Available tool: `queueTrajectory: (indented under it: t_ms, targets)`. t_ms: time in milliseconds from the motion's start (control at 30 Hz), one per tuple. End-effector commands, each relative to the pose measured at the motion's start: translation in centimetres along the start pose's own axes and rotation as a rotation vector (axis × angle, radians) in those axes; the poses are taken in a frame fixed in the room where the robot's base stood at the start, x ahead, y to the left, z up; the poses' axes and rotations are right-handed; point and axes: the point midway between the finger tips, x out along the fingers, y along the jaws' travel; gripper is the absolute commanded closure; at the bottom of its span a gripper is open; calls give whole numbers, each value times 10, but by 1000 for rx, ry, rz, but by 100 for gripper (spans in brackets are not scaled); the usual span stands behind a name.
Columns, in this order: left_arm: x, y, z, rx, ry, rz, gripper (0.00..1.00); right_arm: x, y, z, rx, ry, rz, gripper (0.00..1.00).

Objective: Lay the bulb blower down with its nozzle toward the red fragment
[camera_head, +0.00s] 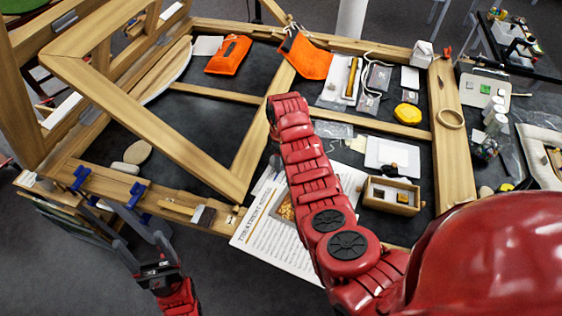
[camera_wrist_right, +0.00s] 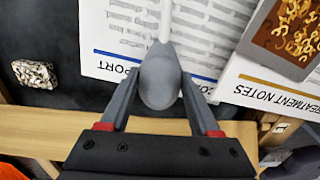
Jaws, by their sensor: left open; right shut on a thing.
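The bulb blower (camera_wrist_right: 159,88) has a grey round bulb and a thin pale nozzle (camera_wrist_right: 165,22). In the right wrist view my right gripper (camera_wrist_right: 158,76) is shut on the bulb, and the nozzle points away from the palm, toward the top of the picture. In the head view my red right arm hides this gripper and the blower. My left gripper (camera_head: 99,207) is open and empty near the bench's front left edge. I cannot make out a clearly red fragment; a small speckled grey-white block (camera_wrist_right: 35,74) lies on the dark surface left of the blower.
Printed sheets (camera_head: 272,237) lie by my right arm. A wooden box (camera_head: 391,196) stands to their right. A wooden frame (camera_head: 150,118) leans over the left side. Orange pouches (camera_head: 229,55), a yellow disc (camera_head: 407,114) and a tape ring (camera_head: 451,118) lie farther back.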

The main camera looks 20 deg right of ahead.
Motion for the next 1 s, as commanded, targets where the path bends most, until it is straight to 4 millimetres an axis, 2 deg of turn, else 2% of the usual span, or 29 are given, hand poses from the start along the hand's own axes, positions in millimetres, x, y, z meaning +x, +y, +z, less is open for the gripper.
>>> queueTrajectory:
  t_ms: [233,633,667,800,1000]
  targets:
    - [8,0,-1,0,0,0,29,19,0,0,0,1,0,93]
    - [2,0,0,0,0,0,29,27,0,0,-1,1,2,93]
    - [4,0,-1,0,0,0,29,26,0,0,-1,1,2,33]
    - [4,0,-1,0,0,0,29,25,0,0,-1,1,1,8]
    - [4,0,-1,0,0,0,29,25,0,0,-1,1,1,7]
